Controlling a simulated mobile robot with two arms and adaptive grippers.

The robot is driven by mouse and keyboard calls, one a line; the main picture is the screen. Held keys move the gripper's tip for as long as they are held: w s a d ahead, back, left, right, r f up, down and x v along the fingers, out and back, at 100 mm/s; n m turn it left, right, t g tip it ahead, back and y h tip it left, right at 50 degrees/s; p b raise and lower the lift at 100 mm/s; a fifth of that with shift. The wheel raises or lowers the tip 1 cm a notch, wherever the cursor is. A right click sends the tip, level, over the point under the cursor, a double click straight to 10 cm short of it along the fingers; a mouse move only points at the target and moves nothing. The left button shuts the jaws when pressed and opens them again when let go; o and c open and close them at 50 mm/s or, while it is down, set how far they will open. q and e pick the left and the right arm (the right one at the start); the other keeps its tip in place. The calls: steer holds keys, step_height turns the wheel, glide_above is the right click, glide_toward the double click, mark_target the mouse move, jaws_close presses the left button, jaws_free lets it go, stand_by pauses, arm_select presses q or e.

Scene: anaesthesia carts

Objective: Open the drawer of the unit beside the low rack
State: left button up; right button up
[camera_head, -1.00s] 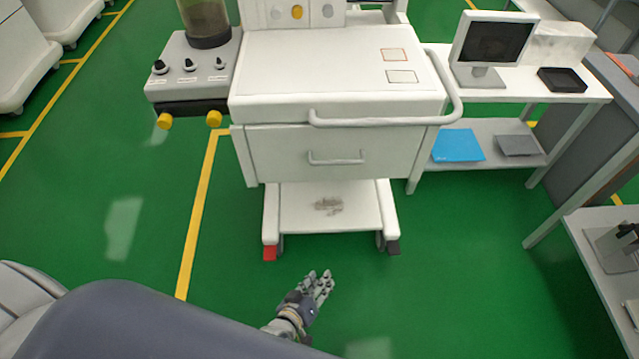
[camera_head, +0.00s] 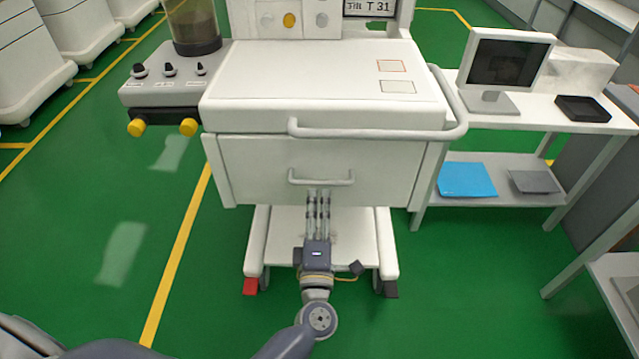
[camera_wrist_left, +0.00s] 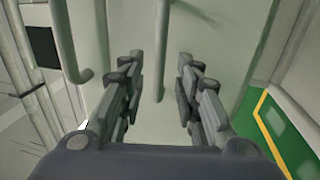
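The unit is a white cart (camera_head: 240,105) with one wide drawer (camera_head: 385,170) in its front, which looks closed. A grey bar handle (camera_head: 345,181) is on the drawer face; it also shows in the left wrist view (camera_wrist_left: 162,45). My left gripper (camera_head: 318,194) is at the drawer front, its fingertips at the handle's lower edge. In the left wrist view its two fingers (camera_wrist_left: 158,88) are apart, with the handle bar between them in the picture. Whether they touch it is unclear. The low rack (camera_head: 517,118) stands right of the cart. My right gripper is out of view.
A push rail (camera_head: 375,133) runs above the drawer and round the cart's right side. The rack carries a monitor (camera_head: 505,62), a black tray (camera_head: 583,108) and a blue folder (camera_head: 467,180). The cart's lower base (camera_head: 280,225) juts out below. Green floor is free at the left.

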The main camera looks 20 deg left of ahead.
mark_target(320, 181)
arm_select(q)
steer(key=x, duration=0.6)
steer(key=shift+w, duration=0.2)
steer(key=shift+c, duration=0.2)
jaws_close()
